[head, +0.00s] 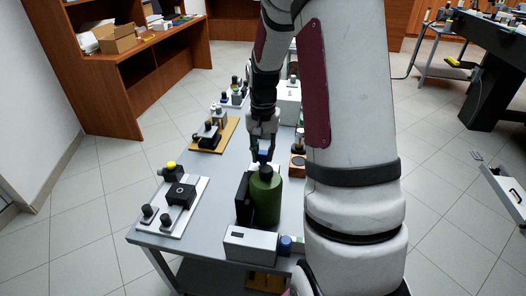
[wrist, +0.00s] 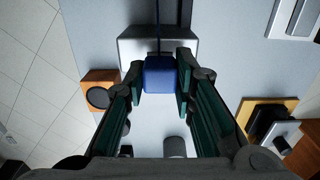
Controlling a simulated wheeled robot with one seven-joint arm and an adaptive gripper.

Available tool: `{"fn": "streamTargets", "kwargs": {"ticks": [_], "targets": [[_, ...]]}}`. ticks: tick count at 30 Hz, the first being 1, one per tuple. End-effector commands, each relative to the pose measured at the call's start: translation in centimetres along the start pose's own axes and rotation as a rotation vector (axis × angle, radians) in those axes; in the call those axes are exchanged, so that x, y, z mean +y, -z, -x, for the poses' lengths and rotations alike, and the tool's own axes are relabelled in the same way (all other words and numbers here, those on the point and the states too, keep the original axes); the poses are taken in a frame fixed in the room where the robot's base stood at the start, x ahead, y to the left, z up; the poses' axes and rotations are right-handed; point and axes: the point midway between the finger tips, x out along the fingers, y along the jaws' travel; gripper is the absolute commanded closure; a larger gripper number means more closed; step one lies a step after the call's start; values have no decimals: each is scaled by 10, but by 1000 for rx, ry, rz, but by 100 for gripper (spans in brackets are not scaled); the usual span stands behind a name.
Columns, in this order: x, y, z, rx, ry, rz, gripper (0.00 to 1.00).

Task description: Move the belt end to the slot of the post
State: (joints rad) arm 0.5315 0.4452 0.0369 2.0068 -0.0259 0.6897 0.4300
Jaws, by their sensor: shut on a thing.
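My gripper (head: 263,148) is shut on a small blue block (wrist: 159,75), which shows between the two fingertips in the wrist view. A thin dark strip runs up the picture from the block, so it looks like the belt end. In the head view the blue block (head: 263,156) is above the table, just behind the top of a dark green bottle-shaped thing (head: 267,197). A light grey block (wrist: 128,47) lies beyond the blue block in the wrist view. I cannot tell which thing is the slotted post, and no slot clearly shows.
A black upright panel (head: 243,199) stands left of the green thing, with a grey box (head: 250,244) in front. A small orange block (head: 297,163) is right of the gripper. An orange board (head: 228,132) and a pale plate (head: 166,221) with dark fittings are left. Bare table lies between.

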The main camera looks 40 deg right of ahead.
Motion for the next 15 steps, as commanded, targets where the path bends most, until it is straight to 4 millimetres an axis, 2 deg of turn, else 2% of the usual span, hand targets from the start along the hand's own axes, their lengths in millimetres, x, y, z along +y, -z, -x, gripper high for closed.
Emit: {"fn": "streamTargets", "kwargs": {"ticks": [15], "targets": [[0,0,-12,-1,0,0,100]]}}
